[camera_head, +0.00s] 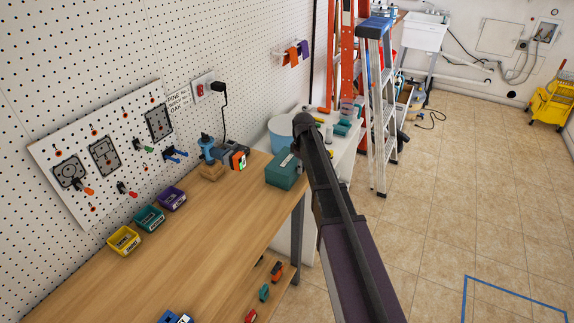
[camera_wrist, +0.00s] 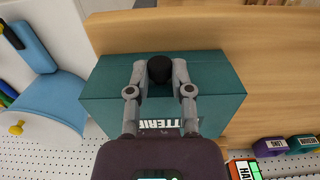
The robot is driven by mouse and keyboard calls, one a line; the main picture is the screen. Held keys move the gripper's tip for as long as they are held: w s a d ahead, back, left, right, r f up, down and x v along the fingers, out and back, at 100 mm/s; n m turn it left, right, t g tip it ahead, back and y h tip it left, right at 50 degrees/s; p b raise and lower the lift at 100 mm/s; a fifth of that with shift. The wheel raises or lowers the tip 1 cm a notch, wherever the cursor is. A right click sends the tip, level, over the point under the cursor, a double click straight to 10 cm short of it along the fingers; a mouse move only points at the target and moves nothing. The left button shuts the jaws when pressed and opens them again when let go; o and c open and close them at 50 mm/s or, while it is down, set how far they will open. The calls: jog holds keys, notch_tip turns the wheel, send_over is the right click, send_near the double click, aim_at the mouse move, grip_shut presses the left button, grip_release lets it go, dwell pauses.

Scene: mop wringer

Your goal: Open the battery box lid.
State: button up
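The battery box is a teal box (camera_head: 284,172) on the far right corner of the workbench in the head view. Its lid looks shut. My gripper (camera_wrist: 160,70) is over the box, one grey finger on each side of a round black knob (camera_wrist: 160,68). The fingers are very close to the knob; whether they press on it I cannot tell. In the head view my dark arm passes just right of the box, and the gripper cannot be made out.
A pale blue bucket (camera_head: 280,128) stands behind the box on a white surface. Yellow, teal and purple bins (camera_head: 172,199) line the pegboard wall. The bench middle (camera_head: 190,235) is clear.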

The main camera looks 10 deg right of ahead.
jog(key=shift+w+r, duration=0.1)
jog(key=shift+r, duration=0.1)
jog(key=shift+w+a+r+p, duration=0.15)
jog(key=shift+r+p, duration=0.4)
jog(key=shift+p, duration=0.1)
jog(key=shift+w+a+r+p, duration=0.1)
jog(key=shift+a+r+p, duration=0.05)
jog(key=shift+r+p, duration=0.45)
jog(key=shift+r, duration=0.1)
jog(key=shift+w+a+r+p, duration=0.2)
jog(key=shift+r+p, duration=0.2)
jog(key=shift+p, duration=0.05)
jog(key=shift+w+a+r+p, duration=0.15)
jog(key=shift+a+r+p, duration=0.05)
jog(key=shift+r+p, duration=0.2)
jog(key=shift+w+a+r+p, duration=0.1)
jog(key=shift+a+r+p, duration=0.1)
jog(key=shift+p, duration=0.15)
jog(key=shift+r, duration=0.1)
